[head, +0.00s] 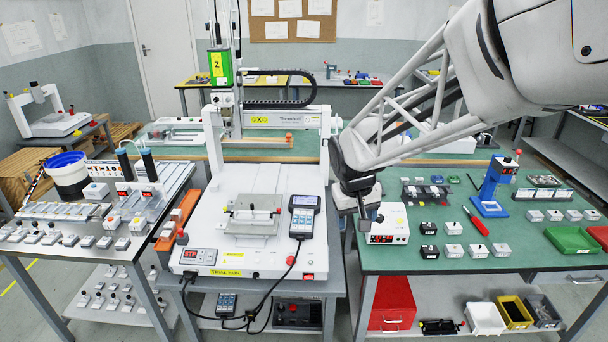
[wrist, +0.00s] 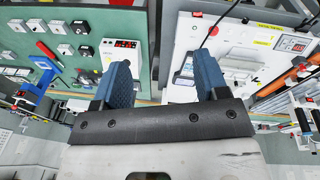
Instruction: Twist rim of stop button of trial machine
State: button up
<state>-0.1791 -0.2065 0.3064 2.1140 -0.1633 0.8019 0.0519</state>
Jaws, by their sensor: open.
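The trial machine (head: 225,245) is a white desktop gantry with a yellow label on its front edge. A small red, round knob (head: 290,261), which looks like the stop button, sits on its front right below the handheld pendant (head: 303,216). In the wrist view the machine (wrist: 235,25) is at upper right, and the small red knob (wrist: 214,30) shows near a black cable. My gripper (head: 364,222) hangs right of the machine, over the gap beside the green table. In the wrist view my gripper (wrist: 164,78) has its two blue fingers wide apart with nothing between them. It is clear of the knob.
A white box with a red display (head: 388,225) stands close to my gripper on the green table (head: 440,265). A blue press (head: 492,188) and several small blocks stand farther right. A black cable (head: 278,280) loops over the machine's front edge. A fixture (head: 250,214) sits on its bed.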

jog(key=w+a+f+n, duration=0.2)
jog(key=w+a+f, duration=0.8)
jog(key=w+f, duration=0.3)
jog(key=n, duration=0.2)
send_over(291, 259)
jog(key=s+a, duration=0.1)
jog(key=a, duration=0.1)
jog(key=shift+g+h, duration=0.3)
jog(key=shift+h, duration=0.1)
jog(key=f, duration=1.4)
jog(key=shift+d+f, duration=0.2)
jog(key=shift+w+d+f, duration=0.15)
jog(key=shift+d+f, duration=0.1)
jog(key=shift+f, duration=1)
jog(key=shift+w+d+f, duration=0.15)
jog(key=shift+d+f, duration=0.05)
jog(key=shift+f, duration=1.1)
jog(key=shift+w+d+f, duration=0.15)
jog(key=shift+d+f, duration=0.1)
jog(key=shift+f, duration=1)
jog(key=shift+c, duration=0.4)
